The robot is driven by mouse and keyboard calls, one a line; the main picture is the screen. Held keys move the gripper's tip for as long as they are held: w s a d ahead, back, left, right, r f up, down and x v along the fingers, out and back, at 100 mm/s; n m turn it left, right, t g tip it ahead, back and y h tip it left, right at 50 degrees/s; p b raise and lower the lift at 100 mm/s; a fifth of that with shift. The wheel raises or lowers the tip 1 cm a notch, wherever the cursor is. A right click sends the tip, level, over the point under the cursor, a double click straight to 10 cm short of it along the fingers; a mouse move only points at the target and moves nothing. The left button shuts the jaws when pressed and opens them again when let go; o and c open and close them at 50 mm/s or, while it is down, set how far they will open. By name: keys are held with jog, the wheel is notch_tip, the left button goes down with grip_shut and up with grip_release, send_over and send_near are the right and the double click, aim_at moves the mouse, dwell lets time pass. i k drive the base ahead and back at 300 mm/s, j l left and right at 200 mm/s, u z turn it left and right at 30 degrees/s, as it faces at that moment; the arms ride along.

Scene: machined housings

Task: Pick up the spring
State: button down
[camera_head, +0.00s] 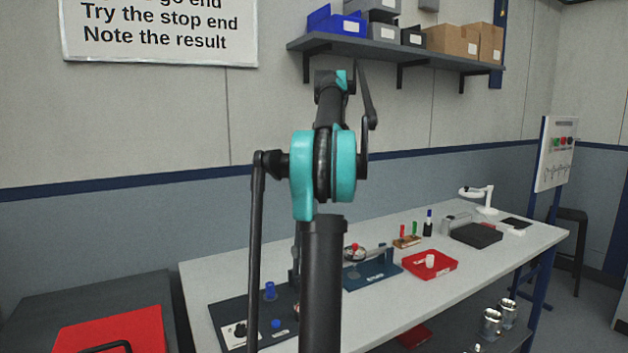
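I cannot make out a spring for certain in the head view. My arm rises through the middle of the picture and hides part of the workbench (390,304) behind it. My gripper cannot be made out in this view. On the bench, just right of my arm, a dark blue fixture (372,276) carries a small part with a red top (356,251), too small to identify. A red tray (447,266) right of it holds a small white cylinder (430,260).
A dark mat with blue knobs (270,290) lies at the bench's left. Coloured markers (414,230), a black tray (477,235) and a white lamp (487,198) stand farther right. Silver cylinders (491,322) sit below the bench. A shelf (395,50) with bins hangs above.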

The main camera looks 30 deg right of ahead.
aim_at(270, 289)
jog(key=k+l, duration=0.45)
jog(key=l, duration=0.25)
jog(key=k+l, duration=0.25)
jog(key=l, duration=0.1)
